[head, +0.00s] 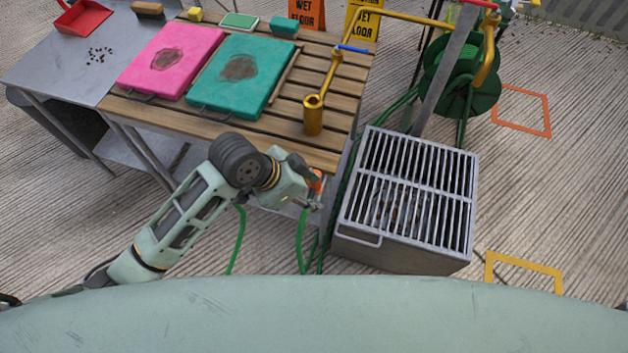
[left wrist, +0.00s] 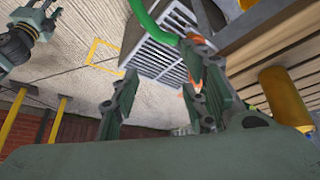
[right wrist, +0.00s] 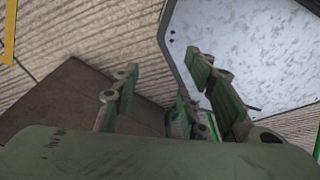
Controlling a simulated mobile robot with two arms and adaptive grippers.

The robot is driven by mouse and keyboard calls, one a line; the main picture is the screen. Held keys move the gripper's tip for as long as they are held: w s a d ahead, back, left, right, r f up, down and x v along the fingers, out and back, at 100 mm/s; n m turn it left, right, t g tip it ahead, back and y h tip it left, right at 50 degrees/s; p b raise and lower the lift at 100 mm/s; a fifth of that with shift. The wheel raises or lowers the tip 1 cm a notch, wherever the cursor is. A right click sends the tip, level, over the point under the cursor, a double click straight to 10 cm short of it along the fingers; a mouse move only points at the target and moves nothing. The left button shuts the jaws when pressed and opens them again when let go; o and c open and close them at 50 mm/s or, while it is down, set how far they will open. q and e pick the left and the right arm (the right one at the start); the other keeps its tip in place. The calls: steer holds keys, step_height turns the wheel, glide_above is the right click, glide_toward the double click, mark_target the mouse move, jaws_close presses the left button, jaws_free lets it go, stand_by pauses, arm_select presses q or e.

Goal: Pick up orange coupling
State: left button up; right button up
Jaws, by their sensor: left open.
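The orange coupling (head: 317,183) shows as a small orange patch beside my left gripper (head: 314,203), near the front edge of the slatted table. In the left wrist view a bit of orange coupling (left wrist: 188,89) shows at the right-hand finger, mostly hidden behind it. My left gripper (left wrist: 160,88) is open, its fingers apart with no object clearly between them. I cannot tell whether a finger touches the coupling. My right gripper (right wrist: 165,78) is open and empty in the right wrist view, and is out of the head view.
A green hose (head: 301,240) hangs below the table, close to my left gripper. A metal grated box (head: 358,240) stands just to the right. A brass cylinder (head: 313,118) stands on the slatted table (head: 200,117), with pink and teal pads. A green hose reel (head: 462,75) stands behind.

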mark_target(313, 189)
arm_select(q)
steer(key=shift+w+a+r+m+g+y, duration=0.8)
steer(key=shift+w+m, duration=0.9)
steer(key=shift+w, duration=1.3)
steer(key=shift+h, duration=0.3)
steer(key=p+x, duration=0.1)
steer(key=x, duration=0.5)
steer(key=shift+d+f+p, duration=0.2)
steer(key=shift+d+p, duration=0.1)
steer(key=shift+d, duration=0.05)
steer(key=shift+d+f, duration=0.1)
steer(key=shift+f, duration=0.25)
arm_select(e)
steer(key=shift+s+d+r, duration=0.25)
steer(key=shift+s+r, duration=0.2)
steer(key=shift+r, duration=0.3)
arm_select(q)
jaws_close()
arm_select(e)
steer(key=shift+a, duration=0.15)
arm_select(q)
steer(key=shift+r, duration=0.1)
